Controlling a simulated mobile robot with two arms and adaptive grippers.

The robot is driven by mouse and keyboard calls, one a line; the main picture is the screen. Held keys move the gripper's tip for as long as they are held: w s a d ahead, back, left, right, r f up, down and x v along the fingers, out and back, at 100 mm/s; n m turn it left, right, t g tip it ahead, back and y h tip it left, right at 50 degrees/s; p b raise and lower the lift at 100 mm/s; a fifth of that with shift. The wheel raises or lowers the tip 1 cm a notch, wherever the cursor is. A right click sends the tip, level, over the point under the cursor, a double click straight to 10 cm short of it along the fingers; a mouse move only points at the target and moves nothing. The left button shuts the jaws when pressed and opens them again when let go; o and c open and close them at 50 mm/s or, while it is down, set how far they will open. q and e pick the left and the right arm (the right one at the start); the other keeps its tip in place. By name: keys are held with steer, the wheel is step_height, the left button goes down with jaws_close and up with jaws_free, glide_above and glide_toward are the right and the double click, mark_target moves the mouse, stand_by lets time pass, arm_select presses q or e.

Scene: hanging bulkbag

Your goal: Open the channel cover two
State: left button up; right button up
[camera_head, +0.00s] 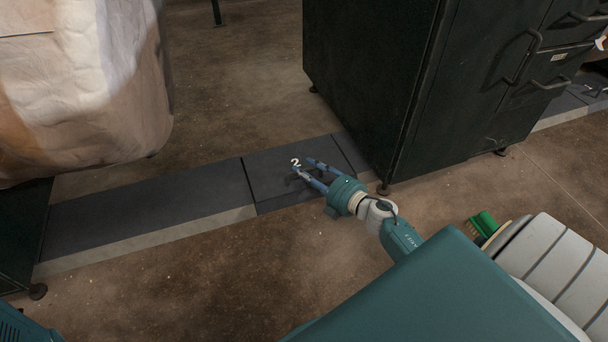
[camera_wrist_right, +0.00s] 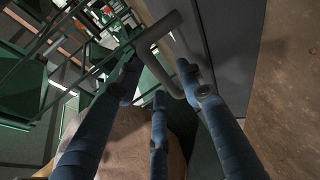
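Channel cover two (camera_head: 268,184) is a dark floor plate marked with a white "2", set in a strip of similar plates. It lies flat as far as I can see. My right gripper (camera_head: 304,167) reaches over it from the right, its blue fingers spread close to the plate near the number. In the right wrist view the three fingers (camera_wrist_right: 158,85) stand apart, with a grey U-shaped handle (camera_wrist_right: 150,46) in front of and partly between their tips. I cannot tell whether they touch it. My left gripper is out of view.
A dark cabinet (camera_head: 367,75) with drawer handles stands just right of the cover. A large pale bulk bag (camera_head: 85,85) hangs at the upper left. Bare brown floor (camera_head: 215,262) lies in front of the strip. A green brush-like item (camera_head: 484,224) is at the right.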

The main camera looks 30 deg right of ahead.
steer(key=shift+x, duration=0.8)
jaws_close()
